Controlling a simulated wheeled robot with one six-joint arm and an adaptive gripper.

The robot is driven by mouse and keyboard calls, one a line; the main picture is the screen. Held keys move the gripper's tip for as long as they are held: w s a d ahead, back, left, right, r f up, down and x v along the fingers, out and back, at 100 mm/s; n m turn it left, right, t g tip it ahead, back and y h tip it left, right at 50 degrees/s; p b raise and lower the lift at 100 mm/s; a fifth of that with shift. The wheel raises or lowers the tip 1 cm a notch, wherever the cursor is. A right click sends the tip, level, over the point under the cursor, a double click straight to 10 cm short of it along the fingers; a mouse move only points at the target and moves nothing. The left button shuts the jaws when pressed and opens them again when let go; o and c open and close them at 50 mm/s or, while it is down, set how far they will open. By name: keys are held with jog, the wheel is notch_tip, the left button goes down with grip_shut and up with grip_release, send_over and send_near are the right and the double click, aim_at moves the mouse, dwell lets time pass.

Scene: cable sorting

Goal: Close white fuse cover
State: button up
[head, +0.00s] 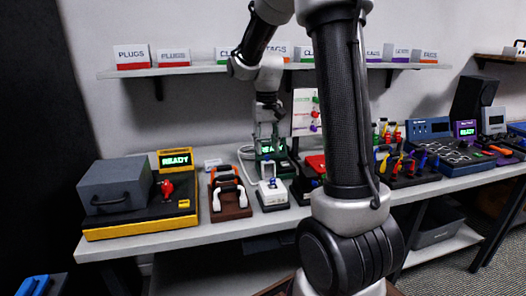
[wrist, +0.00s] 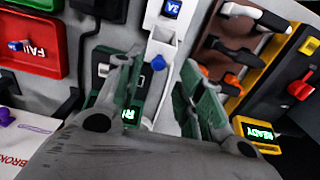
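The white fuse holder (head: 272,194) stands on the bench in the head view, with its cover (head: 267,170) apparently raised at the back. In the wrist view, the white cover (wrist: 157,85) carries a blue knob (wrist: 158,62) and lies in line with the gap between my fingers. A blue fuse marked 2A (wrist: 172,8) shows at the top of that view. My gripper (wrist: 163,62) is open, its two fingers apart on either side of the cover; contact cannot be told. In the head view my gripper (head: 268,132) hangs above and behind the holder.
A green device reading READY (head: 271,147) stands close behind the holder. A brown stand with orange, black and white handles (head: 230,204) is to the left, beside a grey box on a yellow-edged base (head: 140,225). A red FAIL unit (wrist: 30,45) shows in the wrist view.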

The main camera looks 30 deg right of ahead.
aim_at(268, 167)
jog(key=shift+d+f, duration=0.1)
jog(key=shift+f, duration=1.25)
grip_shut()
jog(key=shift+s, duration=0.15)
